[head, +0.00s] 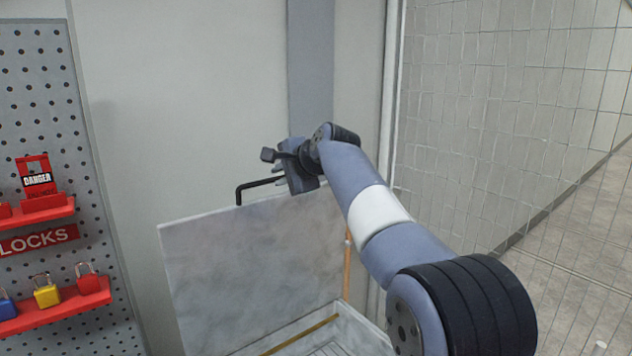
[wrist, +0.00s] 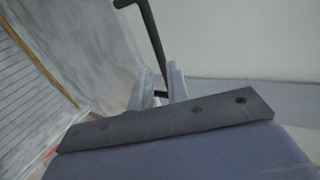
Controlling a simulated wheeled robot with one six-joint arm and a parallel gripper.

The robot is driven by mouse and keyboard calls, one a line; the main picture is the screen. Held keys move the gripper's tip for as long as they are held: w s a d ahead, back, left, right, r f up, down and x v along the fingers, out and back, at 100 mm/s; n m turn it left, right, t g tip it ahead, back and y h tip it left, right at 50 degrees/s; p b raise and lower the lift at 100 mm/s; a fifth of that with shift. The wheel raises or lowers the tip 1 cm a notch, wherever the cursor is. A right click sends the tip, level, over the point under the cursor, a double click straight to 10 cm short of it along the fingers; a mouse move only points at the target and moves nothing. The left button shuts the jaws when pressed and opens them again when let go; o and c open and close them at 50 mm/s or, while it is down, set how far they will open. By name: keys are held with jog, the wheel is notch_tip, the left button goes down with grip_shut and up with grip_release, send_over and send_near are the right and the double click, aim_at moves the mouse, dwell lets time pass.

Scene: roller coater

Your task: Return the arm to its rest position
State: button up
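My gripper (head: 284,168) is at the black bent handle (head: 257,184) on the top edge of a raised grey panel (head: 245,270). My arm reaches up and left to it from the lower right of the head view. In the wrist view the two pale fingers (wrist: 160,88) stand a little apart. The black handle (wrist: 152,35) runs down to the gap between them. Whether the fingers press on the handle or only surround it cannot be told. My wrist housing hides the near part of the fingers.
A pegboard (head: 40,120) with red shelves and several padlocks stands at the left. A pale wall (head: 170,110) is close behind the panel. An open bed with slats (head: 325,345) lies below it. Tiled floor (head: 580,280) is free at the right.

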aim_at(270, 180)
jog(key=p+x, duration=0.2)
jog(key=x, duration=0.5)
jog(key=shift+w, duration=0.1)
